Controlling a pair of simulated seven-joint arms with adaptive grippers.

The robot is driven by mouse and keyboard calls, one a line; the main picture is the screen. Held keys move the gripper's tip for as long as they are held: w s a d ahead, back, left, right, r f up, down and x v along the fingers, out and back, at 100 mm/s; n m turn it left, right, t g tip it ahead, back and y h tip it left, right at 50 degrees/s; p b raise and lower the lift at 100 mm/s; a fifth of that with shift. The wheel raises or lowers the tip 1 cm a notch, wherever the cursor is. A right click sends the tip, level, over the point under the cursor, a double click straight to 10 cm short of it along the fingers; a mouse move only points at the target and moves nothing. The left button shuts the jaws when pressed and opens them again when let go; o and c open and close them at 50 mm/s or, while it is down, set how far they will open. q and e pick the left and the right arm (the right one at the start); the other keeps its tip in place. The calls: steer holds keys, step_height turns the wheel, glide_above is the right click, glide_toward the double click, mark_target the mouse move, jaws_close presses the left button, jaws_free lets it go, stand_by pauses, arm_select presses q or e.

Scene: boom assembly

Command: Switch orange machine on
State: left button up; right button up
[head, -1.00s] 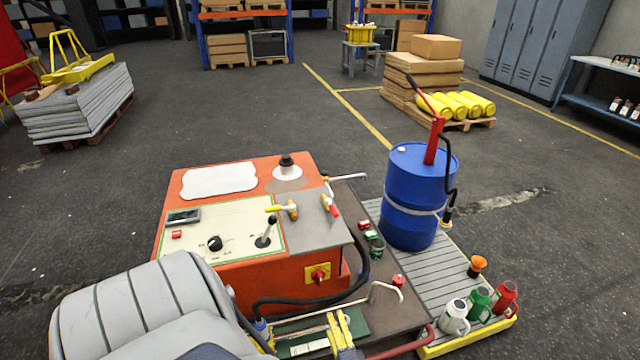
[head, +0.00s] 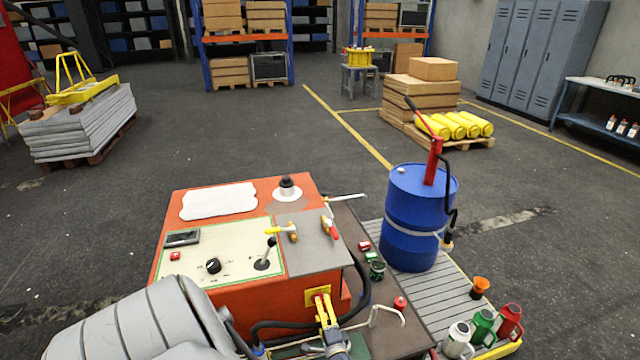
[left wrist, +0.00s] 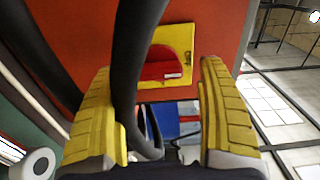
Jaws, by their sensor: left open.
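The orange machine (head: 240,303) stands in front of me, with a cream control panel (head: 225,250) on top. On its front face is a yellow plate with a red rotary switch, partly hidden in the head view by my left gripper (head: 325,308). In the left wrist view the red switch (left wrist: 168,70) on its yellow plate (left wrist: 178,36) shows ahead, between the two yellow fingers. The left gripper is open, with its fingers either side of the switch in that view; I cannot tell whether they touch it. A black hose crosses in front of the plate's left side. My right gripper is not in view.
A black hose (head: 363,290) hangs beside the switch, near the left gripper. A blue drum (head: 412,215) with a red pump stands on a grey slatted platform to the right. Coloured jugs (head: 482,322) stand at its front. Levers and a dial (head: 213,265) sit on the machine top.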

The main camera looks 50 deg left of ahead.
arm_select(q)
steer(key=shift+x, duration=1.25)
steer(key=c, duration=1.3)
steer(key=shift+c, duration=0.2)
